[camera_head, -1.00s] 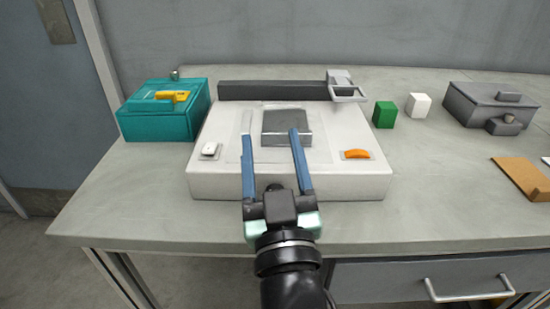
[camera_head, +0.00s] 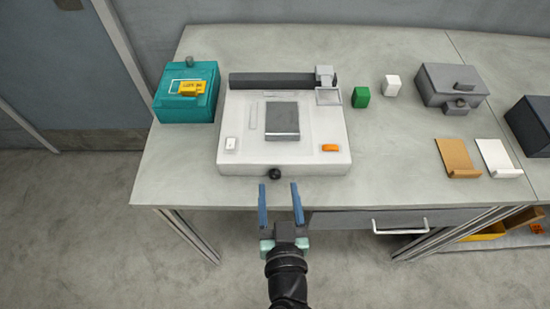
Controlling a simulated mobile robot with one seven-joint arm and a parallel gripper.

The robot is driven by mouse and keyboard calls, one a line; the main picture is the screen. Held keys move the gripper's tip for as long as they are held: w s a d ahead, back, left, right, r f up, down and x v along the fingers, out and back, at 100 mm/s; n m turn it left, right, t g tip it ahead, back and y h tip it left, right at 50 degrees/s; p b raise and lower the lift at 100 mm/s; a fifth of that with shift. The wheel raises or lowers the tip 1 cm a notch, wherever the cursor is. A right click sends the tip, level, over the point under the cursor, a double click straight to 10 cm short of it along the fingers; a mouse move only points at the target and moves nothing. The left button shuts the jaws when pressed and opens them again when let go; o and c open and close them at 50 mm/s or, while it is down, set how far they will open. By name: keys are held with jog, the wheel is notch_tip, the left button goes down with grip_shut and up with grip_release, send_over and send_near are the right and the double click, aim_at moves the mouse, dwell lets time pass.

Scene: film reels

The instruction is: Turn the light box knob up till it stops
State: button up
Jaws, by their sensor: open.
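The light box (camera_head: 238,157) is a white slab on the grey bench, with a grey block (camera_head: 282,121) on its top. A small round black knob (camera_head: 275,174) sits on its front face, near the middle. A white switch (camera_head: 231,144) is at the box's front left and an orange switch (camera_head: 330,148) at its front right. My gripper (camera_head: 279,187) has two blue fingers, spread apart with nothing between them. It is just in front of the box, its fingertips below the knob in the picture and apart from it.
A teal box (camera_head: 177,108) with a yellow item on it stands at left. Green (camera_head: 361,97) and white (camera_head: 392,86) blocks and a grey box (camera_head: 436,83) stand at right. A drawer handle (camera_head: 400,228) juts out under the bench front.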

aim_at(275, 177)
jog(key=s+m+g+p, duration=0.1)
jog(key=s+g+p, duration=0.1)
jog(key=s+p, duration=0.5)
jog(key=shift+h, duration=0.3)
jog(key=p+x, duration=0.2)
jog(key=x, duration=1)
jog(key=shift+w+a+r, duration=0.1)
jog(key=shift+w+a, duration=0.05)
jog(key=shift+w, duration=0.15)
grip_shut()
